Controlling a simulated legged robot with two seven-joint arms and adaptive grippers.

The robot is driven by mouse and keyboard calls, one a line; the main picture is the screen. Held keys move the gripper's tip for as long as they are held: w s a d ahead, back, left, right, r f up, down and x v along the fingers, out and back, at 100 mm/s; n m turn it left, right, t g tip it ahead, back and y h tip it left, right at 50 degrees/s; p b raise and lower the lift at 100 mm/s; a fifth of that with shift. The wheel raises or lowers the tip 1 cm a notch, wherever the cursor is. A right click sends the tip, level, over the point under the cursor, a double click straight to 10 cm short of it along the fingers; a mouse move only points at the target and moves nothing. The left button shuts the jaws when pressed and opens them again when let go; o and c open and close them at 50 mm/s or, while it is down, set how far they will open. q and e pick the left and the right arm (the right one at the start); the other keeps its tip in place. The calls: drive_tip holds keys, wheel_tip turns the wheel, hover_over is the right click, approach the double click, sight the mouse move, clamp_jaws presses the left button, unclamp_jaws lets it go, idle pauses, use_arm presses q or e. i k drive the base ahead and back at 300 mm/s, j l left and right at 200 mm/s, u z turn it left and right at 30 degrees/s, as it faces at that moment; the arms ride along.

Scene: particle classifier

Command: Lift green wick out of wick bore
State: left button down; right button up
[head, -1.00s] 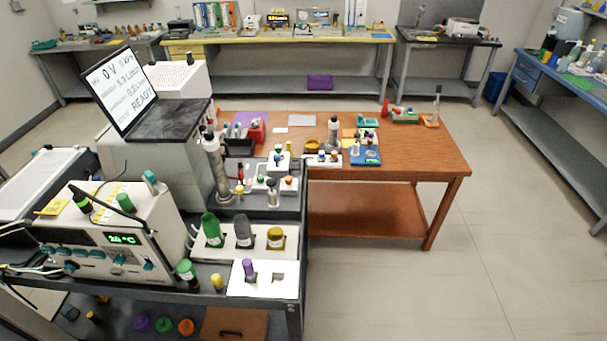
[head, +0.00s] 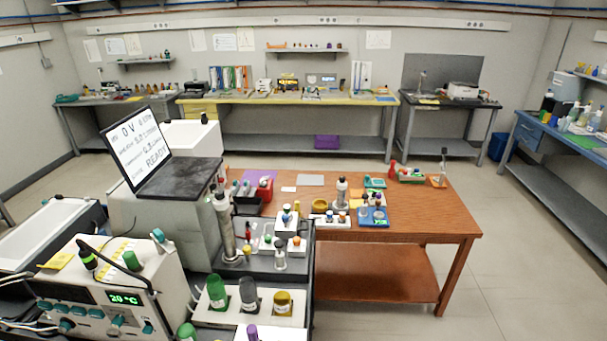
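Neither of my grippers shows in the head view. Several green pieces are in view, and I cannot tell which one is the green wick. A large green-topped cylinder (head: 217,291) stands in the white rack (head: 203,317) at the lower middle, beside a grey one (head: 248,294) and a dark yellow one (head: 283,303). A smaller green cylinder (head: 132,260) stands on top of the instrument with the green 20 °C display (head: 125,298). Another green cap (head: 187,331) is cut by the bottom edge. I cannot make out a wick bore.
A tilted READY screen (head: 139,146) stands on a dark slab at left. A metal column (head: 224,230) and small bottles crowd the dark bench. A brown table (head: 420,210) stands behind, with open floor (head: 530,270) to the right.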

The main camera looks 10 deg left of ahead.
sight(130, 260)
drive_tip(key=u, duration=1.4)
drive_tip(key=i+j, duration=0.1)
drive_tip(key=j, duration=0.6)
drive_tip(key=i+j, duration=0.15)
drive_tip(key=j, duration=0.2)
